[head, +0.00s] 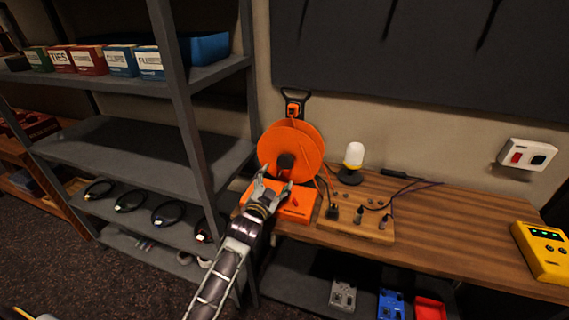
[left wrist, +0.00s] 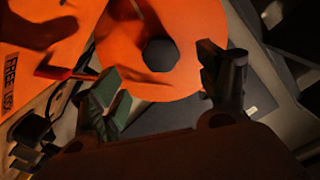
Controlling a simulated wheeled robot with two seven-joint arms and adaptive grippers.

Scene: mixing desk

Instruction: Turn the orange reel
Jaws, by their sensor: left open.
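The orange reel (head: 305,146) stands upright on an orange base (head: 298,204) at the left end of the wooden desk. A dark round hub or knob (head: 286,160) sits at its front. My left gripper (head: 272,178) is open in front of the reel, just below the knob, and holds nothing. In the left wrist view the reel (left wrist: 165,45) fills the upper middle, with its dark knob (left wrist: 160,52) between and beyond the two spread fingers (left wrist: 165,85). I cannot tell whether a finger touches the reel. My right gripper is not in view.
A grey shelf (head: 130,150) with boxes and coiled cables stands close on the left. A wooden board (head: 358,222) with knobs and cables lies right of the reel base. A white lamp (head: 353,156) stands behind it. A yellow device (head: 543,250) is at the far right.

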